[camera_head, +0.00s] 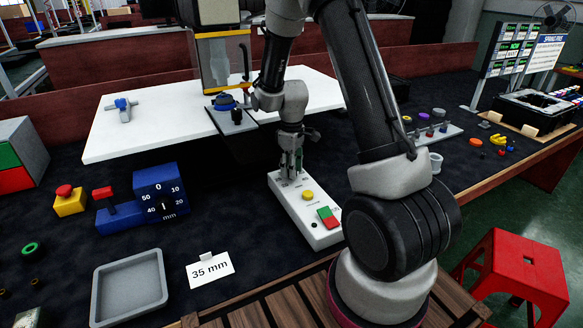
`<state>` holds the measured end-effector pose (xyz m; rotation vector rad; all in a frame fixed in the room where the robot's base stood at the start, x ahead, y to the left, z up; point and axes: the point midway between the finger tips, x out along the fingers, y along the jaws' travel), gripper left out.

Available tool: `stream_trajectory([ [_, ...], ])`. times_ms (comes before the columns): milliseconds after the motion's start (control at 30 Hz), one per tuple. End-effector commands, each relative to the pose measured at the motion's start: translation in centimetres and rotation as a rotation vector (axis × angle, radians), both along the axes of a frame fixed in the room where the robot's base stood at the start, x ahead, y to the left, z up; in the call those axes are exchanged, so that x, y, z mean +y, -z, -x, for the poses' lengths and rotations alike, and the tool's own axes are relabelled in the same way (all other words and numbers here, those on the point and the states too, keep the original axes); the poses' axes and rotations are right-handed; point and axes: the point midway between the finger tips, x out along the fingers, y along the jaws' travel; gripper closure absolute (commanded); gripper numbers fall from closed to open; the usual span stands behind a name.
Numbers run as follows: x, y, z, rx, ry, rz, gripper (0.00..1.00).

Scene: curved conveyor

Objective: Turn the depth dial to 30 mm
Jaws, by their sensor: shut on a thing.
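A blue device (157,210) stands left of centre on the dark table. Its front face is a dial (163,207) with numbers 0, 10, 20, 40, 50 and "mm"; a small white mark shows in the middle, too small to read exactly. My gripper (291,174) points down onto the far end of a white control box (299,207), right of the blue device and apart from it. The fingers are shut on a small part there, likely a knob. The fingers hide it, and faint print around it is unreadable.
The control box has a yellow button (307,195) and green and red buttons. A "35 mm" card (210,269) and a grey tray (101,306) lie in front. A red and yellow button (69,201) stands left. My arm crosses the right side.

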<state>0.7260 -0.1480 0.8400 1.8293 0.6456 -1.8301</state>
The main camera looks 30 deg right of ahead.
Motion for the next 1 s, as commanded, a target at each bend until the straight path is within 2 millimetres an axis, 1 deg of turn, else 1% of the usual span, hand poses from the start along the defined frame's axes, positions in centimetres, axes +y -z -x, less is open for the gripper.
stream_trajectory([
  [500, -0.02, -0.05, -0.08, -0.001, -0.018, 0.000, 0.91],
  [533, -0.02, -0.05, -0.07, -0.001, -0.017, 0.000, 0.62],
  [600, -0.01, -0.05, -0.06, -0.001, -0.017, 0.000, 0.49],
  [633, -0.01, -0.04, -0.06, -0.001, -0.017, 0.000, 0.46],
  [900, 0.00, -0.03, -0.03, -0.001, -0.017, 0.000, 0.46],
  [1000, -0.01, -0.43, -0.07, -0.002, -0.017, 0.000, 0.46],
])
